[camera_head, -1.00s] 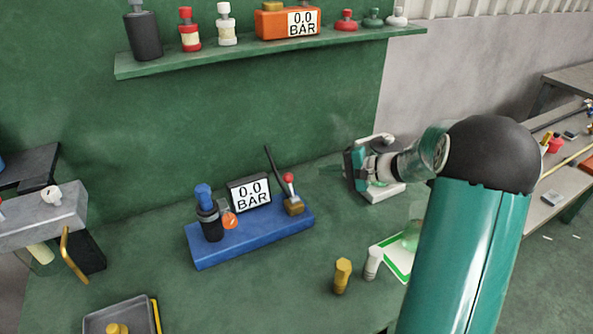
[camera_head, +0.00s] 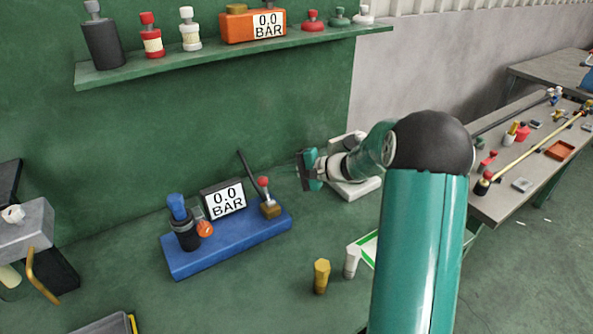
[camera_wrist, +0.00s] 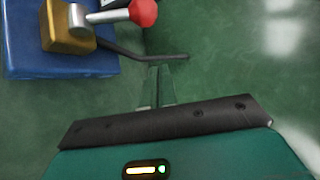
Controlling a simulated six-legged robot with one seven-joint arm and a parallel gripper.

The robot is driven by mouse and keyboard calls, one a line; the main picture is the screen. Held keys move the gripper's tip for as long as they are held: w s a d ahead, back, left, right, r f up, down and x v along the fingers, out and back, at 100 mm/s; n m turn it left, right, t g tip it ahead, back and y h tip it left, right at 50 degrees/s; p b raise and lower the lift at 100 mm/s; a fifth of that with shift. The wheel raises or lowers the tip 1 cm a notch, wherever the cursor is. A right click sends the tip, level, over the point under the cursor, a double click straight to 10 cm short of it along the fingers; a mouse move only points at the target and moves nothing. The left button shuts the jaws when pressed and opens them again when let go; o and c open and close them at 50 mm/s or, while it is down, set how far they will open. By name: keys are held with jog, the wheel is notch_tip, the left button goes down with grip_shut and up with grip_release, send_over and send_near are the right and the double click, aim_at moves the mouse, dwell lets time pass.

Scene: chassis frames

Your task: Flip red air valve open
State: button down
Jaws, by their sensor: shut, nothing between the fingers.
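The red air valve (camera_head: 264,183) has a red ball knob on a short metal lever above a brass body, at the right end of a blue base block (camera_head: 225,247). In the wrist view the red knob (camera_wrist: 143,12) is at the top, its lever slanting right from the brass body (camera_wrist: 68,30). My gripper (camera_head: 302,170) is to the right of the valve in the head view, apart from it. In the wrist view its fingers (camera_wrist: 160,85) are together and empty, below the knob in the picture. A thin dark rod behind the valve passes near the fingertips.
A gauge reading 0.0 BAR (camera_head: 225,201) and a blue-capped black cylinder (camera_head: 184,225) share the blue block. A white-grey stand (camera_head: 355,187) lies behind my wrist. A yellow fitting (camera_head: 321,275) stands on the green bench at front. A shelf (camera_head: 230,55) with bottles is above.

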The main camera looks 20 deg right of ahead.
aim_at(264, 187)
jog(key=shift+s+a+r, duration=0.1)
jog(key=shift+s+a, duration=0.15)
jog(key=shift+a, duration=0.45)
jog(key=shift+s+a+f, duration=0.1)
jog(key=shift+s+a, duration=0.1)
jog(key=shift+a, duration=0.45)
jog(key=shift+s+a+r, duration=0.1)
jog(key=shift+s+a, duration=0.15)
jog(key=shift+a, duration=0.45)
jog(key=shift+s, duration=0.1)
jog(key=shift+d, duration=0.15)
